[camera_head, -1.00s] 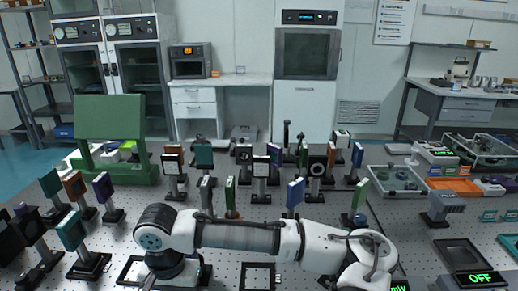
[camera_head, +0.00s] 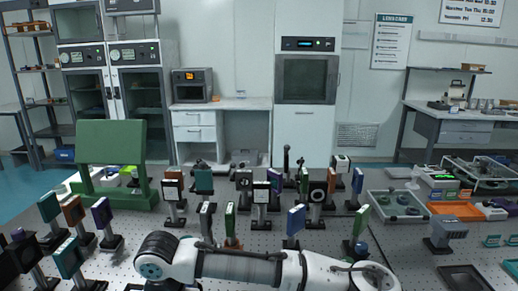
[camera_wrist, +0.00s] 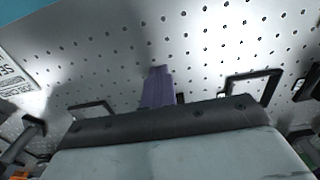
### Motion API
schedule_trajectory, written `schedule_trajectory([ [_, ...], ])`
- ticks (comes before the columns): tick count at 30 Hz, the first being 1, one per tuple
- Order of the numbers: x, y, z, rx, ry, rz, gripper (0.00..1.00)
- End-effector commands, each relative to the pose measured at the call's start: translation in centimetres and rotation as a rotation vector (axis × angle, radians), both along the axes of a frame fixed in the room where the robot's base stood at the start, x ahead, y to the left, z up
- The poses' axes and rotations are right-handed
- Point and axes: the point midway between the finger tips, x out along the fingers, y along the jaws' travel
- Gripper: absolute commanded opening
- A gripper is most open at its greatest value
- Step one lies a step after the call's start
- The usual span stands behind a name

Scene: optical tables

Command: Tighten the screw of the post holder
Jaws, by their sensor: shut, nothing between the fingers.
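Several optic mounts on posts stand on the perforated table (camera_head: 330,243) in the head view, such as one with a blue plate (camera_head: 296,220) and one with a green plate (camera_head: 361,222). I cannot tell which post holder is meant, and its screw is too small to see. My arm stretches across the bottom of the head view, its end cut off.
Black frames (camera_wrist: 255,82) lie on the table in the wrist view, either side of the fingers. In the head view, a green stand (camera_head: 112,150) is at the left, and a grey tray (camera_head: 397,215) and an orange tray (camera_head: 456,210) at the right.

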Motion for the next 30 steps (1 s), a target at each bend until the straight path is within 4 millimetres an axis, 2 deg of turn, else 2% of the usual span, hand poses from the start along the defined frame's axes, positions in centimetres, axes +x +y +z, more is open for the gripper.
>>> schedule_trajectory([
  [30, 0.1, -1.7, 0.2, 0.002, -0.003, -0.004, 0.0],
])
